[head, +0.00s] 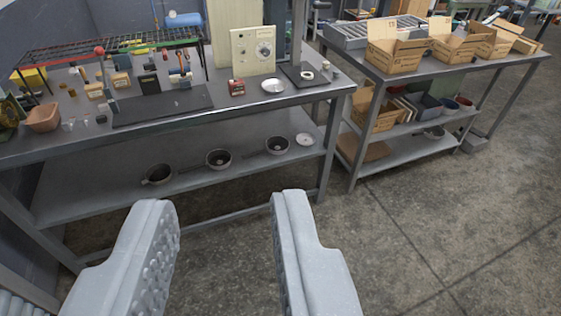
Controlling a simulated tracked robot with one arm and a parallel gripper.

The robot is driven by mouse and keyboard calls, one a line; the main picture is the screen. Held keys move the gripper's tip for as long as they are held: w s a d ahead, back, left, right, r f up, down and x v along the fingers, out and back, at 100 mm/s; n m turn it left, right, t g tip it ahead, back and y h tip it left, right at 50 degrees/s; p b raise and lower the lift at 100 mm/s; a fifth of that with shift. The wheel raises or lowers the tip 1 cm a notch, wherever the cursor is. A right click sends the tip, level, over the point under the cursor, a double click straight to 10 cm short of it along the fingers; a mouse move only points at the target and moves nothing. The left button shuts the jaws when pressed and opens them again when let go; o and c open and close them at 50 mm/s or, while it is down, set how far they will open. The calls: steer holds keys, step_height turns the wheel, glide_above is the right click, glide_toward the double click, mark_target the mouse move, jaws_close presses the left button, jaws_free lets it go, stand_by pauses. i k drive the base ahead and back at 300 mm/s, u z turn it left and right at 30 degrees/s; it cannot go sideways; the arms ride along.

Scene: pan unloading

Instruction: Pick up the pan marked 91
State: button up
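My gripper (222,212) is open and empty, with its two ridged grey fingers wide apart over the floor in front of the left workbench. Three dark round pans stand in a row on that bench's lower shelf: a left pan (158,183), a middle pan (219,167) and a right pan (277,152). All three are beyond my fingertips and apart from them. Another pan (434,134) sits on the lower shelf of the right bench. I cannot read a number on any pan, so I cannot tell which is 91.
A pale round disc (305,139) lies right of the pans. The left bench top (325,88) overhangs the shelf (100,200), with legs at its corners. Cardboard boxes (395,55) stand on the right bench. The concrete floor (430,240) is clear at front right.

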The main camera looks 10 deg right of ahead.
mark_target(278, 145)
steer(key=k, duration=0.55)
steer(key=u, duration=0.5)
steer(key=i, duration=1.2)
steer(key=u, duration=0.4)
steer(key=i, duration=1.35)
steer(key=z, duration=0.9)
steer(key=i, duration=1.1)
steer(key=z, duration=0.7)
steer(key=k, duration=0.75)
steer(key=z, duration=0.2)
steer(key=i, duration=0.85)
steer(key=u, duration=0.15)
